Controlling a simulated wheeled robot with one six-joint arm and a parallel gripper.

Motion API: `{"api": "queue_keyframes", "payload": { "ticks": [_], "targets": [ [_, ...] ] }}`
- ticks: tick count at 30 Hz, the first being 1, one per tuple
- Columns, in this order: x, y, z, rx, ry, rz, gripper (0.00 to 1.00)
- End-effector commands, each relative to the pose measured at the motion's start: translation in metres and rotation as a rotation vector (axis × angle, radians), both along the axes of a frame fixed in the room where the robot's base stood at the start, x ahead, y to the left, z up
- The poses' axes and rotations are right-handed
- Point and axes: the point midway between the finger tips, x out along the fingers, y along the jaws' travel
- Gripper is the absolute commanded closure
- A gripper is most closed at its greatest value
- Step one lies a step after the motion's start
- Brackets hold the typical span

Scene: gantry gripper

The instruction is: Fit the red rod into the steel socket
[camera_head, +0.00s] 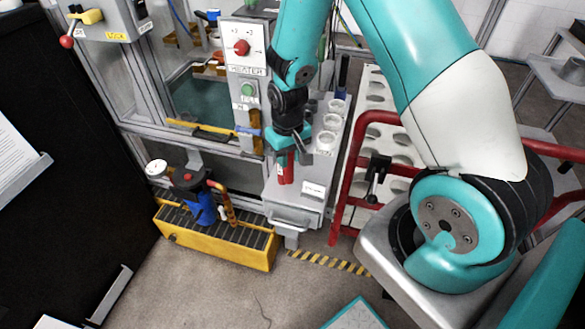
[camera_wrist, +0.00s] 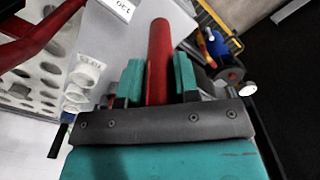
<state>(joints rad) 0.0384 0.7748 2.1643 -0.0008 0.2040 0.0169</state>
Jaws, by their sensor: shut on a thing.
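The red rod (camera_head: 285,168) is held in my gripper (camera_head: 291,156) above the front left part of a grey metal bench. In the wrist view, the rod (camera_wrist: 159,50) stands between the two teal fingers of my gripper (camera_wrist: 158,80), which are shut on it. Its free end points away from the gripper and is apart from any fitting that I can see. I cannot make out the steel socket for certain in either view; it may be hidden by the arm or the gripper.
Round white cups (camera_head: 325,141) stand on the grey bench (camera_head: 288,205) right of the gripper. A red rail (camera_head: 345,190) and a white perforated rack (camera_head: 376,98) are further right. A heater panel (camera_head: 244,70) rises behind. A yellow grated tray (camera_head: 222,247) with a blue pump lies on the floor.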

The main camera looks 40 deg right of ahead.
Motion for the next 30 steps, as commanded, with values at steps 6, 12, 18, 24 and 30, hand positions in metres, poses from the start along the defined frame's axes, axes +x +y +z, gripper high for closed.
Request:
{"api": "queue_keyframes", "payload": {
  "ticks": [6,12,18,24,30],
  "targets": [
    [0.037,-0.051,0.071,-0.002,-0.017,-0.175,1.00],
    [0.037,-0.074,0.112,-0.002,-0.005,-0.257,1.00],
    [0.034,-0.077,0.073,0.000,0.006,-0.267,1.00],
    [0.034,-0.077,0.016,0.000,0.006,-0.266,1.00],
    [0.035,-0.077,-0.028,-0.001,0.002,-0.265,1.00]
  ]
}}
